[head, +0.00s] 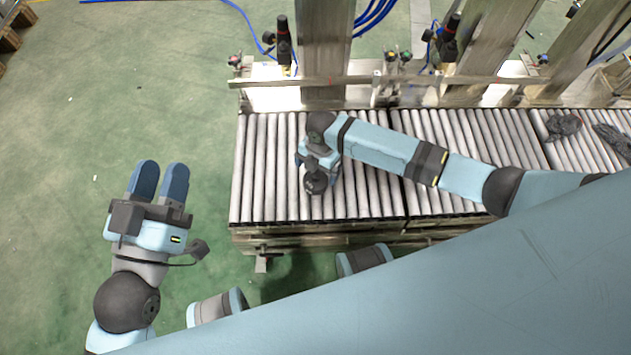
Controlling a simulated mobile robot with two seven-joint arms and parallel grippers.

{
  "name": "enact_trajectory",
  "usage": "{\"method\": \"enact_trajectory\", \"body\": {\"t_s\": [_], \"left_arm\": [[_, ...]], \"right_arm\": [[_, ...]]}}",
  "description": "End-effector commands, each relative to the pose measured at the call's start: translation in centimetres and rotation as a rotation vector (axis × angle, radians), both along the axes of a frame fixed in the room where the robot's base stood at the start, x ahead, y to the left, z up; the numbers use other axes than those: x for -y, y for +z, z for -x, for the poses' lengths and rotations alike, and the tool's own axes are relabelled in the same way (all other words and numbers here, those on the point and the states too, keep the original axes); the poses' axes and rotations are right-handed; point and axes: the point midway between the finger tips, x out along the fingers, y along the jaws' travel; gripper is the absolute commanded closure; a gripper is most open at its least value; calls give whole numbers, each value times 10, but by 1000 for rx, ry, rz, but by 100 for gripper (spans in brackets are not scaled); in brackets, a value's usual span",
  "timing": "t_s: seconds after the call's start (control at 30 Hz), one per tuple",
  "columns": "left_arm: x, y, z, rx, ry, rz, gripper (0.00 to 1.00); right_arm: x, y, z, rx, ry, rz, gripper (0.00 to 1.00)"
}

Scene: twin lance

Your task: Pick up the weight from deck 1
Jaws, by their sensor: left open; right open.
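A dark, rounded weight (315,184) with a narrower top stands on the grey roller deck (263,185), near its front left part. My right gripper (318,166) reaches in from the right and is over the deck, right at the weight. It points down, and its blue fingers show on either side of the weight's upper part. It is open; whether the fingers touch the weight cannot be told. My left gripper (159,180) is open and empty over the green floor, left of the deck, with its two blue fingers apart.
Metal posts (323,50) and a rail (330,82) with valves stand along the deck's back edge. Dark crumpled items (563,126) lie on the rollers at the far right. The green floor (70,130) at left is mostly clear. My large blue body part covers the lower right.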

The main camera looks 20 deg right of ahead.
Motion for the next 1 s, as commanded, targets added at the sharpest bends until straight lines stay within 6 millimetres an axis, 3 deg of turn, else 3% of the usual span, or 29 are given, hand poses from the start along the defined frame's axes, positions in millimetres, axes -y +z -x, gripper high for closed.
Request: {"method": "enact_trajectory", "body": {"t_s": [0.1,0.23,0.57,0.9,0.93,1.0], "left_arm": [[2,-21,-2,-41,-15,-19,57],[3,-30,-2,-77,-25,-37,57],[3,-32,-3,-92,-30,-45,57],[3,-32,-3,-91,-30,-44,57],[3,-32,-3,-91,-30,-44,57],[3,-32,-3,-91,-30,-43,57]], "right_arm": [[-7,-25,5,-2,1,-2,0],[-8,-39,6,-1,-1,0,0],[-8,-42,7,0,0,0,2],[-8,-42,6,0,0,0,80],[-8,-42,6,0,0,0,86],[-9,-41,5,2,0,-2,86]]}}
